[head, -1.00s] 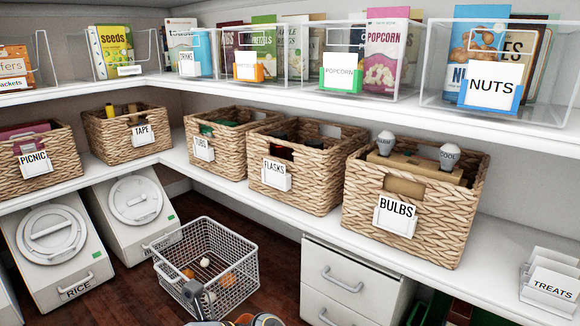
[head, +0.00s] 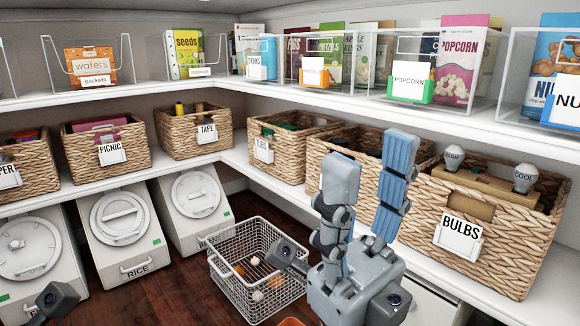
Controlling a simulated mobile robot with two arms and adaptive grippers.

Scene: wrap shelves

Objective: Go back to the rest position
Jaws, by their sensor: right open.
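My right gripper (head: 370,163) is in the head view, right of centre, with its two blue-grey fingers pointing up and spread apart. It is open and nothing shows between the fingers. It appears in front of the flasks basket (head: 318,150) and hides much of it, label included. The left edge of the bulbs basket (head: 500,228) is close beside it in the picture; I cannot tell whether they touch. The fingers of my left gripper do not show.
A wire basket (head: 232,283) with small round items stands on the dark floor left of my right gripper. White bins (head: 125,225) stand beneath the left shelf. Wicker baskets (head: 192,145) fill the middle shelf, and clear boxes (head: 455,100) stand on the upper one.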

